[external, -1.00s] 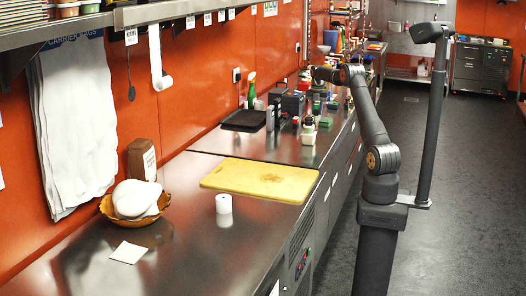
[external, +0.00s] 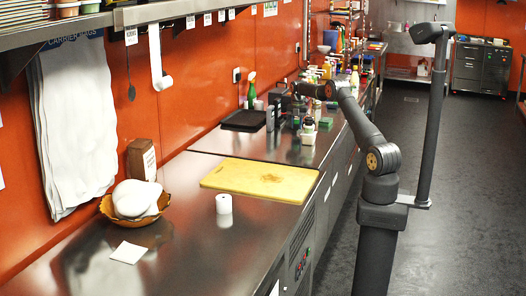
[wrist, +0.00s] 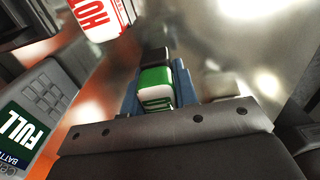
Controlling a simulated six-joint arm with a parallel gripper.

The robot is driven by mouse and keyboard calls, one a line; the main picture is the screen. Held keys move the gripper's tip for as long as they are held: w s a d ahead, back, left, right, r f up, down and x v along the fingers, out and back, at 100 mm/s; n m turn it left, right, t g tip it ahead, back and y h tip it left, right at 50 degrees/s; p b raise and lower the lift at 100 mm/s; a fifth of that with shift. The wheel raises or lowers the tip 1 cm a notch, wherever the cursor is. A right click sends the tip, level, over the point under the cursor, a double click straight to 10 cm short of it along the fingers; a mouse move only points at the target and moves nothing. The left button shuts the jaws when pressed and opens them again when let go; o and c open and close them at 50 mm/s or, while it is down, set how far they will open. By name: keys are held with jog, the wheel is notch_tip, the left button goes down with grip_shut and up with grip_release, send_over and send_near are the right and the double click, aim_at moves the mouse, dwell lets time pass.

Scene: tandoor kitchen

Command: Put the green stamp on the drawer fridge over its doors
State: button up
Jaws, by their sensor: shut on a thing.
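In the wrist view, a green block with a white band and lettering, the green stamp (wrist: 155,86), sits between the two blue fingers of my gripper (wrist: 158,92). My gripper is shut on it. A dark part shows at the stamp's far end. In the external view, my gripper (external: 296,98) is small, over the cluttered far part of the steel counter, and the stamp cannot be made out in it. The steel counter unit (external: 236,149) has a front with door or drawer panels (external: 333,187) facing the aisle.
In the wrist view, a grey device labelled FULL (wrist: 25,125) and a red and white HOT label (wrist: 97,17) are close by. In the external view, bottles (external: 308,131), a green block (external: 326,122) and a black tray (external: 244,120) crowd the counter. A yellow cutting board (external: 225,174) lies nearer.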

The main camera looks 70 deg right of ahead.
aim_at(297, 118)
jog(key=shift+f, duration=1.05)
jog(key=shift+f, duration=0.2)
jog(key=o, duration=1)
notch_tip(297, 118, up, 12)
jog(key=shift+r, duration=0.2)
jog(key=shift+f, duration=4.25)
